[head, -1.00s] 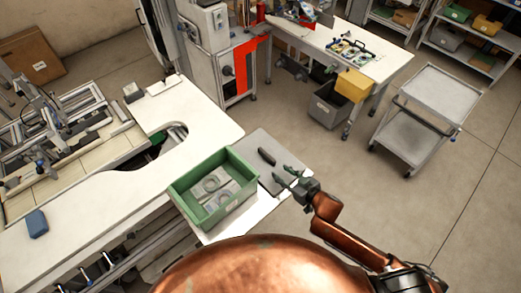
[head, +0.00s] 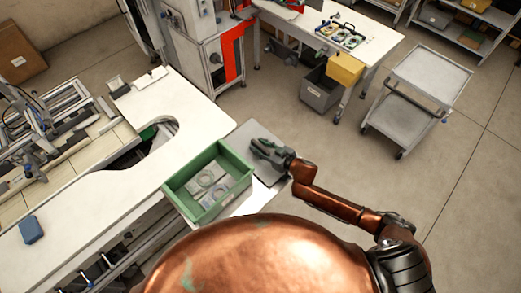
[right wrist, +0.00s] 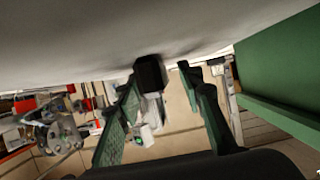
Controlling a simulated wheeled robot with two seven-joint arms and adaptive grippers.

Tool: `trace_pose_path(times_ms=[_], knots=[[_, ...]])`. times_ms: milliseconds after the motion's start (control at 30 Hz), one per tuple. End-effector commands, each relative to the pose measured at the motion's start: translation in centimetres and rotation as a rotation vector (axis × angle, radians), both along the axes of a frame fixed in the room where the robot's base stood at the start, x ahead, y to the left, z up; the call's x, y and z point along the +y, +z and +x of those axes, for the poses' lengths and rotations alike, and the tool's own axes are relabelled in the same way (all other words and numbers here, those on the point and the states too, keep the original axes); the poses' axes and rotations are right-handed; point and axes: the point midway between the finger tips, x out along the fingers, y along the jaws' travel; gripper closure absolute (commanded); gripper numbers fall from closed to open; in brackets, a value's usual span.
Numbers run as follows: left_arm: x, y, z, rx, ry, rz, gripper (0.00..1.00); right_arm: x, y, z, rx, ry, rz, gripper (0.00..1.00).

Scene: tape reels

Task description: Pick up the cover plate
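The cover plate (head: 242,134) is a flat grey slab lying on the white table beside the green crate, with a black handle on it. My right gripper (head: 258,150) is over the plate at the handle and hides most of it. In the right wrist view the handle (right wrist: 150,73) stands out from the pale grey surface between my two green fingers (right wrist: 160,100). The fingers are open, and I see a gap between the handle and the finger on the right. My left gripper is not in view.
The green crate (head: 230,197) with reels in it stands just left of the plate; its wall also shows in the right wrist view (right wrist: 283,75). A white worktop (head: 185,105) lies further left. A grey cart (head: 415,100) stands on the open floor at right.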

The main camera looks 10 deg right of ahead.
Motion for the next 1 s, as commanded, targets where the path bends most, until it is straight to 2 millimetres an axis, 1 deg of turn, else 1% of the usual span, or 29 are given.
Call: trace_pose_path(times_ms=[33,100,167,200,367,567,667,1000], knots=[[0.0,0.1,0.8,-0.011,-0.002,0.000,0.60,0.0,0.0,0.0,0.000,0.000,0.000,0.65],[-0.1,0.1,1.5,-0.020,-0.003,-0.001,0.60,-0.1,-0.1,0.0,0.001,-0.001,-0.001,0.65],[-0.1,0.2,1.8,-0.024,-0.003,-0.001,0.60,-0.1,-0.1,0.0,0.001,-0.001,-0.001,0.65],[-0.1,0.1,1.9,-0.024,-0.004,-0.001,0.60,-0.2,-0.1,0.0,0.001,-0.002,0.000,0.67],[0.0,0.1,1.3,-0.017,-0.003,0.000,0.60,-0.2,-0.1,-0.1,0.001,-0.003,-0.001,0.78],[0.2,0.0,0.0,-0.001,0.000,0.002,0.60,-0.2,-0.1,-0.1,0.001,-0.003,-0.001,0.92],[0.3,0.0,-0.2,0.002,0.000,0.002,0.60,-0.2,-0.1,-0.1,0.001,-0.003,-0.001,0.99],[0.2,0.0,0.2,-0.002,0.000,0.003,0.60,-0.3,-0.1,-0.1,0.002,-0.003,-0.001,1.00]])
